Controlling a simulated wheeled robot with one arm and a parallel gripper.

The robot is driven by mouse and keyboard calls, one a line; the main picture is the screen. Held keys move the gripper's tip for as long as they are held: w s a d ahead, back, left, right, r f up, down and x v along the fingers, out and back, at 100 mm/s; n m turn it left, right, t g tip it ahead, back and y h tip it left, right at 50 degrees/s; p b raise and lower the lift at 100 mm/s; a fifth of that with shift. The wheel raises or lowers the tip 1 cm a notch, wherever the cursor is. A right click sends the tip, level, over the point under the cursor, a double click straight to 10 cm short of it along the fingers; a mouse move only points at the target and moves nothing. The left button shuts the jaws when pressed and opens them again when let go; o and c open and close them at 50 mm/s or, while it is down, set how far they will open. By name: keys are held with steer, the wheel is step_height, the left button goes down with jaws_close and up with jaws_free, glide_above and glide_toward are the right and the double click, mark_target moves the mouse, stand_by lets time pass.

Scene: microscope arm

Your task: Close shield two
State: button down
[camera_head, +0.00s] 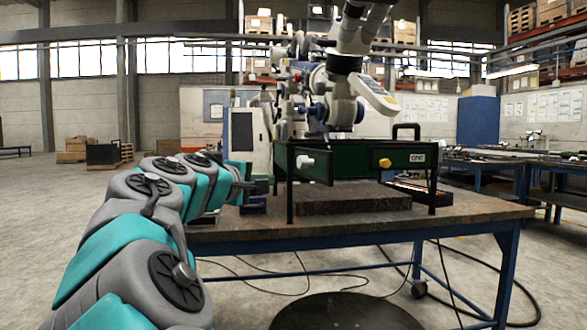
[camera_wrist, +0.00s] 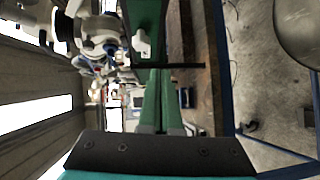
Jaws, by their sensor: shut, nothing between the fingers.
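A dark green frame (camera_head: 350,160) stands on the workbench. Its left panel, with a white knob (camera_head: 305,161), sits at an angle to the front panel with a yellow knob (camera_head: 384,163). A small label is on the right of the front; I cannot read surely which shield is which. The white knob also shows in the wrist view (camera_wrist: 141,43), ahead of my gripper. My gripper (camera_head: 267,186) is shut and empty, left of the frame, apart from the white knob. In the wrist view its fingers (camera_wrist: 160,78) are together.
The workbench (camera_head: 450,212) has a dark slab (camera_head: 352,198) under the frame. A large white robot arm (camera_head: 345,70) rises behind the frame. A round dark stool top (camera_head: 345,312) is in front of the bench. Cables lie on the floor. The floor at left is open.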

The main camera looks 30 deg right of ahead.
step_height(320, 180, up, 2)
steer(key=w+a+n+t, duration=0.1)
steer(key=w+a, duration=0.1)
glide_toward(298, 163)
steer(key=w+d, duration=0.3)
steer(key=w, duration=0.1)
steer(key=shift+w+d+f+h+p, duration=0.1)
steer(key=shift+d+f+h+p, duration=0.1)
steer(key=shift+d, duration=0.2)
steer(key=shift+d+f+h+p, duration=0.1)
steer(key=shift+d+p, duration=0.1)
steer(key=shift+d, duration=0.15)
steer(key=shift+d, duration=0.1)
